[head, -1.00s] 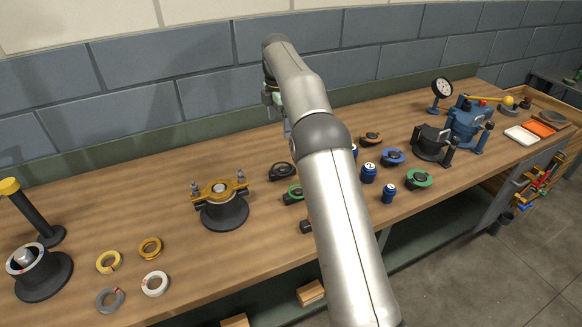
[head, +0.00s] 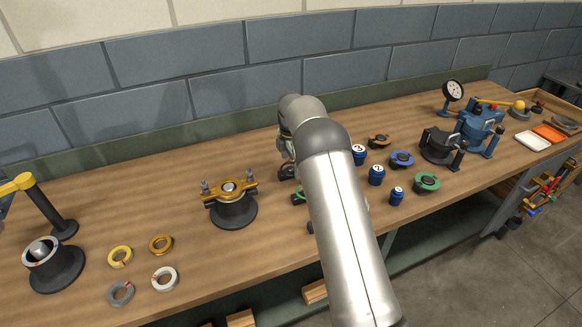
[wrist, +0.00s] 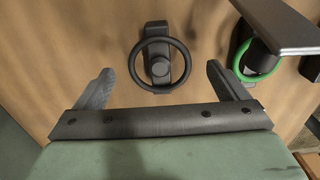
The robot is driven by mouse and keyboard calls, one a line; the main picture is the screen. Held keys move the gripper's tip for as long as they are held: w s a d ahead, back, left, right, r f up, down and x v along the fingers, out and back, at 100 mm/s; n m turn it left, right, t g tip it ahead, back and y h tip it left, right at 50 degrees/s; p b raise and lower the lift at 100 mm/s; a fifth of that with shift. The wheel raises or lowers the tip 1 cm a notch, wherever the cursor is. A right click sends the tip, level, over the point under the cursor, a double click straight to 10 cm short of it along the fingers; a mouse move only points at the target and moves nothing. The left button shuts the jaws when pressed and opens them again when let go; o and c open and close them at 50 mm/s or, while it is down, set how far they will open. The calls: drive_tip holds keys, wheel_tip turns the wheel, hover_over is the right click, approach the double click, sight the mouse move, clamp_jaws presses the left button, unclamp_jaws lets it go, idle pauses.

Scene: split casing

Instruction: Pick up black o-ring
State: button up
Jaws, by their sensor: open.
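The black o-ring (wrist: 132,66) lies around a dark post on a small black holder (wrist: 157,32) in the wrist view. My gripper (wrist: 160,69) is open, one finger to the left of the ring and one to the right. Both fingers look apart from the ring, and nothing is between them but the ring and its holder. In the head view only a dark bit of the black ring's holder (head: 286,173) shows beside my arm; the arm hides the rest and my fingertips.
A green ring (wrist: 262,62) on its own holder is to the right, with a grey flat part (wrist: 285,25) near it. The yellow-topped casing (head: 232,207) stands left of my arm. Blue numbered weights (head: 376,175) stand to the right. Loose rings (head: 164,279) lie front left.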

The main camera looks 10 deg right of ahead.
drive_tip(key=shift+f, duration=0.35)
drive_tip(key=shift+f, duration=0.25)
drive_tip(key=shift+c, duration=0.2)
drive_tip(key=c, duration=1)
